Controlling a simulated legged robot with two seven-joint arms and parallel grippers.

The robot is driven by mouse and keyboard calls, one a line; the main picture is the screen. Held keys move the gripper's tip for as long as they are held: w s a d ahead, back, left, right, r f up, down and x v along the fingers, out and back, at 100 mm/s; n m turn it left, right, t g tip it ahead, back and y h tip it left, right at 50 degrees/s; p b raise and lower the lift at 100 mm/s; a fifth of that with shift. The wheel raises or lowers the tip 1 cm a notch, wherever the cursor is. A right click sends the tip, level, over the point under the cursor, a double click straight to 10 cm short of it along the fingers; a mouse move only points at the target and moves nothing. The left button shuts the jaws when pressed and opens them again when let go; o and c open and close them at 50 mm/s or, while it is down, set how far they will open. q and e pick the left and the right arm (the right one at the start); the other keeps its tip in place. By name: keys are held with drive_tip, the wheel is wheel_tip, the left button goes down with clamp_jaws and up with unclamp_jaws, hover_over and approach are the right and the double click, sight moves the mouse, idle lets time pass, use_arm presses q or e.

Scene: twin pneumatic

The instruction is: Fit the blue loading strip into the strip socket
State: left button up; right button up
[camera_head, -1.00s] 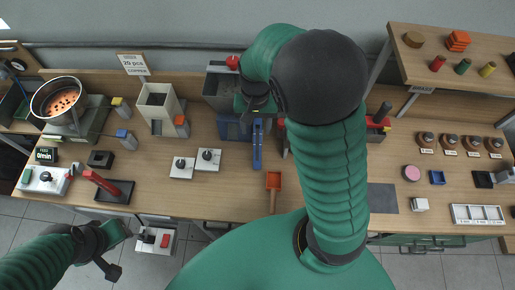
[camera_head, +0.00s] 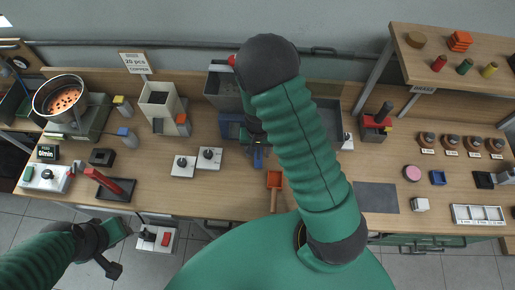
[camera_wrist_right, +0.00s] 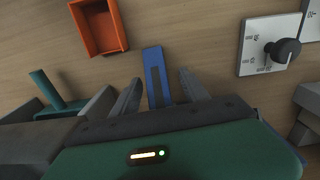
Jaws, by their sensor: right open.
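The blue loading strip (camera_head: 257,160) lies on the table, mostly covered by my right arm in the head view. In the right wrist view the strip (camera_wrist_right: 156,72), with a long slot in it, passes between the fingers of my right gripper (camera_wrist_right: 160,88). These fingers are open, one on each side of the strip with gaps. In the head view my right gripper (camera_head: 256,139) is partly hidden under its arm. My left gripper (camera_head: 108,266) is at the lower left, away from the strip; its jaws are unclear. I cannot make out the strip socket for certain; a blue block (camera_head: 230,126) stands beside my right gripper.
Two white knob plates (camera_head: 208,160) (camera_head: 182,167) lie to the left. Dark bins (camera_head: 222,90) stand behind.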

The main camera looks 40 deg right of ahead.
drive_tip(key=shift+d+f, duration=0.25)
drive_tip(key=shift+a, duration=0.15)
drive_tip(key=shift+c, duration=0.4)
clamp_jaws()
